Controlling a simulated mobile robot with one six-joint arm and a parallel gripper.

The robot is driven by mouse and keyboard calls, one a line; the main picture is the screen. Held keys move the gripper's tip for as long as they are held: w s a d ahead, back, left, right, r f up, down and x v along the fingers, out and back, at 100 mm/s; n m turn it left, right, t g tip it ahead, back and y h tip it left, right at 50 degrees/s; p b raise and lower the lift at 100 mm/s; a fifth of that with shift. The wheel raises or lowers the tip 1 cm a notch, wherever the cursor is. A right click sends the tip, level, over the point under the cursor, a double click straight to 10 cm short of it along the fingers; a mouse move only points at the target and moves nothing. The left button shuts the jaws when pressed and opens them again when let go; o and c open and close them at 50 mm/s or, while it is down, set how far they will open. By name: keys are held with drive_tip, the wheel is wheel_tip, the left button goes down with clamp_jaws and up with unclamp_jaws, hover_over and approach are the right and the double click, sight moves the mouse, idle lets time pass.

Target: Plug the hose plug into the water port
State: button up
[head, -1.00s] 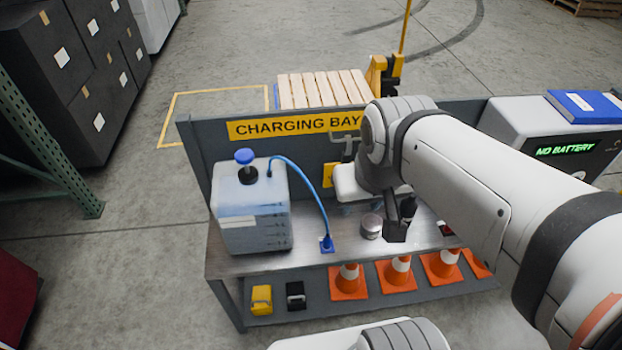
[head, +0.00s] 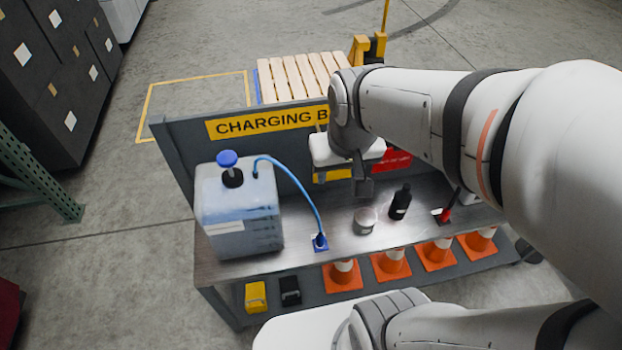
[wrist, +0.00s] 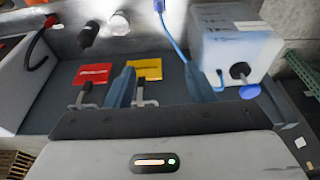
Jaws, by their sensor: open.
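The blue hose (head: 305,188) runs from the top of a translucent water jug (head: 240,210) down to the bench. Its end, the blue hose plug (head: 320,241), sits at a small blue square on the bench top, left of a round tin. In the wrist view my gripper (wrist: 160,82) is open and empty. I cannot make out a water port.
Yellow (wrist: 148,69) and red (wrist: 92,74) tags hang on the back panel.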

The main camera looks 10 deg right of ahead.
drive_tip(key=w+f, duration=0.5)
drive_tip(key=f, duration=0.1)
drive_tip(key=g+b, duration=0.3)
hover_over(321, 235)
drive_tip(key=f, duration=2.9)
drive_tip(key=shift+w+f, duration=0.25)
drive_tip(key=shift+w, duration=0.05)
drive_tip(key=shift+f, duration=0.15)
drive_tip(key=shift+f+b, duration=0.15)
drive_tip(key=shift+b, duration=0.15)
wheel_tip(321, 235, down, 9)
drive_tip(key=b, duration=0.6)
drive_tip(key=shift+b, duration=0.35)
drive_tip(key=shift+b, duration=0.3)
drive_tip(key=shift+c, duration=0.4)
clamp_jaws()
